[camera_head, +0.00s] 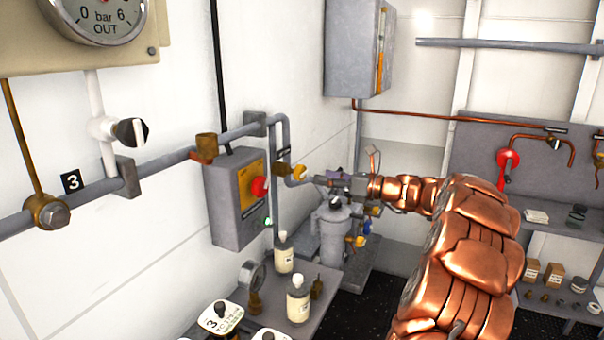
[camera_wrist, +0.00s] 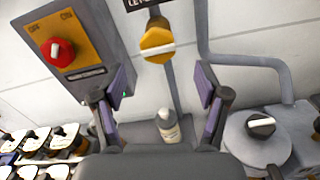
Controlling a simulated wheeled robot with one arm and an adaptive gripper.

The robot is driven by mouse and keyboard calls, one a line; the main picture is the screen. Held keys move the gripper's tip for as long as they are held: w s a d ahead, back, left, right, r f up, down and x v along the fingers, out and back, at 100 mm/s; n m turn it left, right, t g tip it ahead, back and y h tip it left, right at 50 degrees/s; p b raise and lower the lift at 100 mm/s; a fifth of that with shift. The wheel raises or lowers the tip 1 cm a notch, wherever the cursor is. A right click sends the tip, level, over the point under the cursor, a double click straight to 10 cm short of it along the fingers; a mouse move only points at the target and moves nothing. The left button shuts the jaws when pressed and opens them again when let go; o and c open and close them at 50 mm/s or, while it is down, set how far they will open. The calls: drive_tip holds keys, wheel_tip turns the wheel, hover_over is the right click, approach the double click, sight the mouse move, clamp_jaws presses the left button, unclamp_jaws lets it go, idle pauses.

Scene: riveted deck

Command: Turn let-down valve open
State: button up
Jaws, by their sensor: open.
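The let-down valve's yellow knob (camera_wrist: 157,40) is in the wrist view at the top centre, under a partly cut-off dark label starting "LET" (camera_wrist: 145,3). A white bar crosses the knob almost level, tilted slightly. In the head view a yellow knob (camera_head: 299,171), seemingly the same one, sits by the grey pipe right of the switch box. My gripper (camera_wrist: 163,82) is open and empty, its two purple-padded fingers apart, with the knob beyond and between them. In the head view my gripper (camera_head: 322,181) is small, close to the right of the knob; its fingers are hard to make out.
A grey switch box (camera_head: 226,218) with a red knob (camera_wrist: 60,51) is left of the valve. A grey canister (camera_head: 333,228) with a black-and-white knob (camera_wrist: 261,124) stands below right. White bottles (camera_head: 298,300) stand on the bench below. A red-handled valve (camera_head: 508,160) is on the far right.

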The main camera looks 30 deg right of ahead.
sight(305, 174)
drive_tip(key=p+x, duration=0.1)
drive_tip(key=x, duration=0.6)
drive_tip(key=shift+a, duration=0.2)
drive_tip(key=shift+c, duration=0.4)
drive_tip(key=c, duration=1.1)
